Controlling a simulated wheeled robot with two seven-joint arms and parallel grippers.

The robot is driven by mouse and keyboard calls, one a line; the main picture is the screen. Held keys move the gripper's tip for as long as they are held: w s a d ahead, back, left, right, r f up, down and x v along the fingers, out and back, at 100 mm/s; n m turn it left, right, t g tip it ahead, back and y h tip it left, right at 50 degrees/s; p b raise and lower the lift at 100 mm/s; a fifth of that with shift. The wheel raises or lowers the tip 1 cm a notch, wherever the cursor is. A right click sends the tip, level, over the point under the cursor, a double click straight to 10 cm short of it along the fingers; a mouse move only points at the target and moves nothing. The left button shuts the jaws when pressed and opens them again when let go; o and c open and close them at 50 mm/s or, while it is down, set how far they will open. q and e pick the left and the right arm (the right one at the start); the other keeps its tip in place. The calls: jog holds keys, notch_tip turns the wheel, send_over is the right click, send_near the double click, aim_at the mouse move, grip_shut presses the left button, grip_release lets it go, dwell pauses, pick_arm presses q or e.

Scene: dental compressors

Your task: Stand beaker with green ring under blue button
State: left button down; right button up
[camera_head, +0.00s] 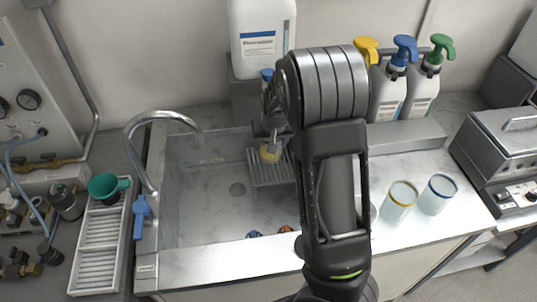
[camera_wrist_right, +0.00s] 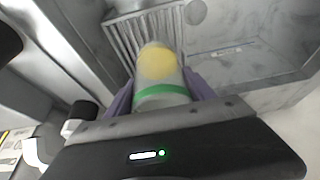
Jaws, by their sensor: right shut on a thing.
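The beaker with the green ring (camera_wrist_right: 162,92) is between the purple fingers of my right gripper (camera_wrist_right: 152,95), which is shut on it. Yellow shows at the beaker's far end. In the head view the beaker (camera_head: 270,153) is above the slatted grid at the back right of the sink, below my arm. Whether it touches the grid I cannot tell. A small blue part (camera_head: 267,74), likely the blue button, shows at the left edge of my arm, below the large white jug. My arm hides much of that area. My left gripper is not in view.
The slatted grid (camera_head: 271,176) lies in the sink (camera_head: 205,215). The tap (camera_head: 160,118) arches at the left. A yellow-ringed beaker (camera_head: 399,198) and a blue-ringed beaker (camera_head: 437,193) stand on the right counter. Pump bottles (camera_head: 388,95) stand behind. A green cup (camera_head: 104,187) is left.

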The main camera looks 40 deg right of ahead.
jog(key=shift+w+d, duration=0.6)
jog(key=shift+w, duration=0.3)
jog(key=shift+x, duration=1.05)
jog(key=shift+s+a+f, duration=0.1)
jog(key=shift+a+f, duration=0.1)
jog(key=shift+f, duration=0.35)
jog(key=shift+f, duration=0.25)
notch_tip(320, 180, down, 3)
jog(key=shift+d+p, duration=0.15)
jog(key=shift+p, duration=0.45)
jog(key=shift+f, duration=0.2)
